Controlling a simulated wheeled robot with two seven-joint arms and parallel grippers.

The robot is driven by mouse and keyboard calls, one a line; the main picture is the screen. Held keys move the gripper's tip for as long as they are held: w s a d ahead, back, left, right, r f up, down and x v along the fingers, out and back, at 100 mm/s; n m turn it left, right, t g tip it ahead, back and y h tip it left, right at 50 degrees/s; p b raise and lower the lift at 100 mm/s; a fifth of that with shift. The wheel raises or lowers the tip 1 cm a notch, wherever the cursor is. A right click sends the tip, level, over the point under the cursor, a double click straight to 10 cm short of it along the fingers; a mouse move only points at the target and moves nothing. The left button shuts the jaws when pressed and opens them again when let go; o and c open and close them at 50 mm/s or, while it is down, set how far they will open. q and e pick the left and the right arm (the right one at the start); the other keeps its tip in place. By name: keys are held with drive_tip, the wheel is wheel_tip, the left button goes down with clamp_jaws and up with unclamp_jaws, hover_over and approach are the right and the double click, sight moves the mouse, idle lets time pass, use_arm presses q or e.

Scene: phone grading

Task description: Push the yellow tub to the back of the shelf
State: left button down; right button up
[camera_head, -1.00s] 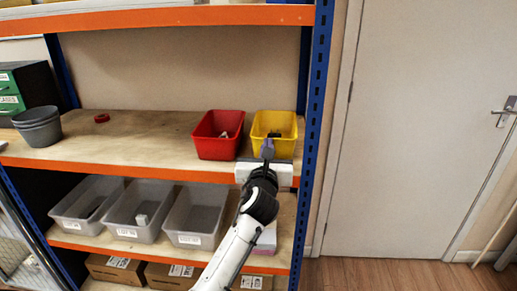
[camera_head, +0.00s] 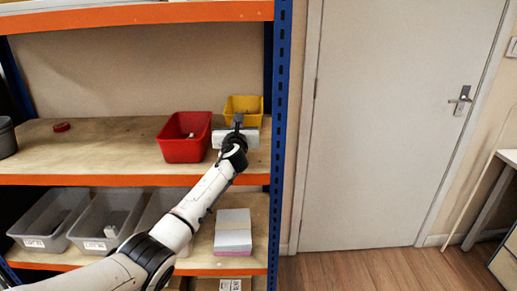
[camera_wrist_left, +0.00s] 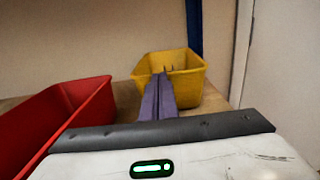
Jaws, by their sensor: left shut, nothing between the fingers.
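The yellow tub (camera_head: 243,106) stands upright toward the back right of the middle shelf (camera_head: 90,150), near the blue upright. It also shows in the left wrist view (camera_wrist_left: 188,84), with something dark inside. My left gripper (camera_head: 238,119) reaches over the shelf directly in front of the tub. Its purple-grey fingers (camera_wrist_left: 159,92) are shut and empty, and their tips are at the tub's front wall. I cannot tell for sure whether they touch it. My arm and gripper hide the tub's lower front. My right gripper is not in view.
A red tub (camera_head: 185,138) stands just left of my gripper, nearer the shelf front. The blue upright (camera_head: 281,110) bounds the shelf on the right. Grey bins (camera_head: 105,218) and a stack of pale boxes (camera_head: 233,232) sit below. The shelf's left part is mostly clear.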

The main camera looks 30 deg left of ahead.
use_arm(q)
drive_tip(key=shift+a, duration=0.3)
drive_tip(key=shift+d, duration=0.1)
drive_tip(key=shift+d+p, duration=0.15)
drive_tip(key=shift+p, duration=0.15)
drive_tip(key=p+v, duration=0.3)
drive_tip(key=v, duration=0.1)
drive_tip(key=shift+s+r, duration=0.15)
drive_tip(key=shift+s, duration=0.05)
drive_tip(key=v, duration=0.9)
drive_tip(key=shift+s+p, duration=0.2)
drive_tip(key=shift+p, duration=0.15)
drive_tip(key=shift+f, duration=0.25)
